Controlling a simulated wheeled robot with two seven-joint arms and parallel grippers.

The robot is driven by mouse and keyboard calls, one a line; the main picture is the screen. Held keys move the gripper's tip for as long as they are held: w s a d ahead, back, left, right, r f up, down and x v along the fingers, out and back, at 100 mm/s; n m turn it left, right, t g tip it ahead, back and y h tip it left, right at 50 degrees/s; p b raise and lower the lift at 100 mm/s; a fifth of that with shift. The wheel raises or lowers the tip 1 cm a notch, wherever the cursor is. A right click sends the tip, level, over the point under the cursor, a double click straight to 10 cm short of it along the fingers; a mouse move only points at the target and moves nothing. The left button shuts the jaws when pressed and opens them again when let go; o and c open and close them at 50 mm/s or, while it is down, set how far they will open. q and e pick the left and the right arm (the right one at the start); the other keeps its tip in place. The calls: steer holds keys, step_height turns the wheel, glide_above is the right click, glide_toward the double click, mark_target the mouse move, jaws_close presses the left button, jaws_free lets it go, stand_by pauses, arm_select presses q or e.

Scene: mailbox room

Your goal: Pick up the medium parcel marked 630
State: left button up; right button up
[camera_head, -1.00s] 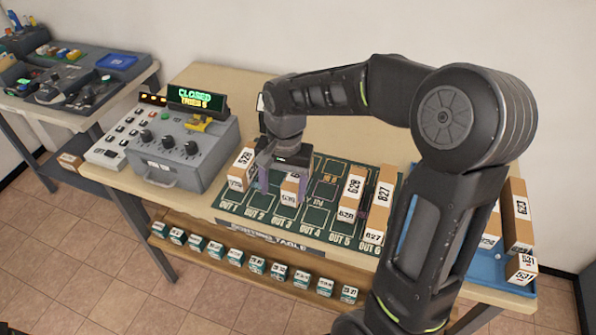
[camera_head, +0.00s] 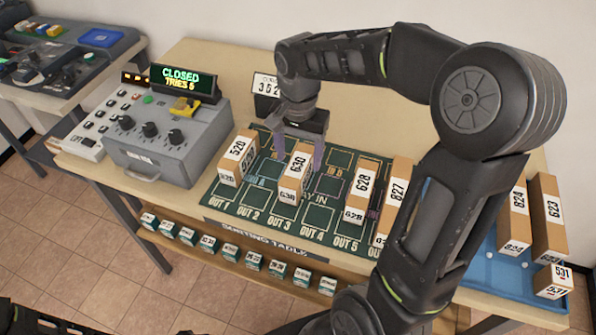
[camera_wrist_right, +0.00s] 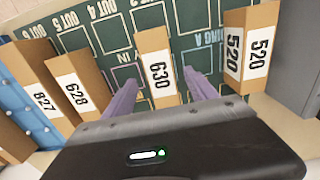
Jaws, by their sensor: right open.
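The medium parcel marked 630 (camera_head: 292,186) is a brown box with white labels, standing on the green sorting mat (camera_head: 256,207) between parcels 520 and 628. My right gripper (camera_head: 299,157) is open, with its purple fingers apart at the far end of parcel 630. In the right wrist view, parcel 630 (camera_wrist_right: 155,62) lies between the two spread fingers of the right gripper (camera_wrist_right: 161,92), with a gap on each side. Finger depth against the parcel is hard to tell.
Parcel 520 (camera_head: 238,157) stands left of it; parcels 628 (camera_head: 361,190) and 827 (camera_head: 396,195) stand right. A grey console (camera_head: 165,145) is at left. A blue tray (camera_head: 497,280) with parcels is at right, partly behind my arm. Small boxes line a lower shelf.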

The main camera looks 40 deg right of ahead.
mark_target(298, 173)
steer(key=shift+f, duration=0.5)
step_height(298, 173, down, 5)
steer(key=shift+a+f+p, duration=0.1)
steer(key=shift+a+p, duration=0.05)
steer(key=shift+p, duration=0.35)
steer(key=shift+c, duration=0.4)
jaws_close()
stand_by(0.4)
